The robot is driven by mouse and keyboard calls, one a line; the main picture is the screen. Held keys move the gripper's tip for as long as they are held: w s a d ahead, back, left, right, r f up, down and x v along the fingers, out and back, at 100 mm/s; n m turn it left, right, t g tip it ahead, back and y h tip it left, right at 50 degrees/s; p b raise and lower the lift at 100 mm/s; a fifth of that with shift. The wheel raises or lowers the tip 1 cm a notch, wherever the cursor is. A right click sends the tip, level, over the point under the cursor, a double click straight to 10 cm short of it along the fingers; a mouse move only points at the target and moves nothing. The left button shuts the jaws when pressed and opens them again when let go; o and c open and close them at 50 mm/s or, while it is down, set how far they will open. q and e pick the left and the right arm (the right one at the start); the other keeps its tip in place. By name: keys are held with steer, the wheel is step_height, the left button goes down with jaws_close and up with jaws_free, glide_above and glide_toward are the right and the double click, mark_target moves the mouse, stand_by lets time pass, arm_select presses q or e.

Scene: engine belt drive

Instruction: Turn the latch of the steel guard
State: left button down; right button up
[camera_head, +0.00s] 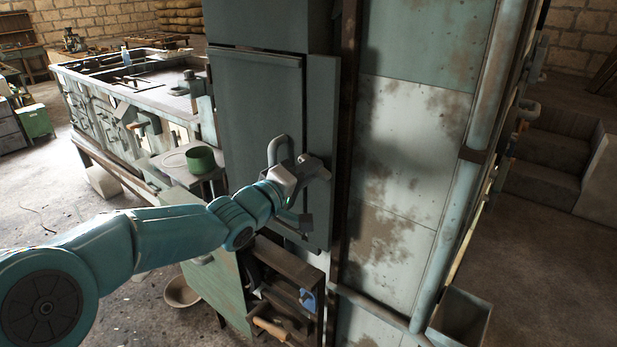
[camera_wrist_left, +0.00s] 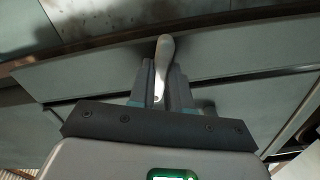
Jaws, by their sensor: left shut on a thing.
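The steel guard (camera_head: 262,105) is a grey-green upright panel on the cabinet front, in the middle of the head view. A grey looped handle (camera_head: 279,148) stands out from its lower part. My left gripper (camera_head: 312,172) is at the guard's right edge, just right of the loop. In the left wrist view, my left gripper (camera_wrist_left: 167,88) is shut on the latch (camera_wrist_left: 164,52), a pale rounded lever whose end shows between the fingers. In the head view the latch is mostly hidden by the gripper. My right gripper is not in view.
An open wooden box with tools (camera_head: 285,300) sits below the guard. A green pot (camera_head: 200,158) stands on a small table at left. Vertical pipes (camera_head: 470,160) run down the pale panel at right. A bowl (camera_head: 182,290) lies on the floor.

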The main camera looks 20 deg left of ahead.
arm_select(q)
steer(key=shift+f+m+b, duration=0.2)
steer(key=shift+m+b, duration=2.4)
steer(key=shift+m, duration=4.2)
steer(key=c, duration=1.1)
jaws_free()
steer(key=shift+o, duration=0.2)
steer(key=shift+s+a+r, duration=0.1)
steer(key=shift+r, duration=0.05)
steer(key=v, duration=1.6)
steer(key=shift+b, duration=0.3)
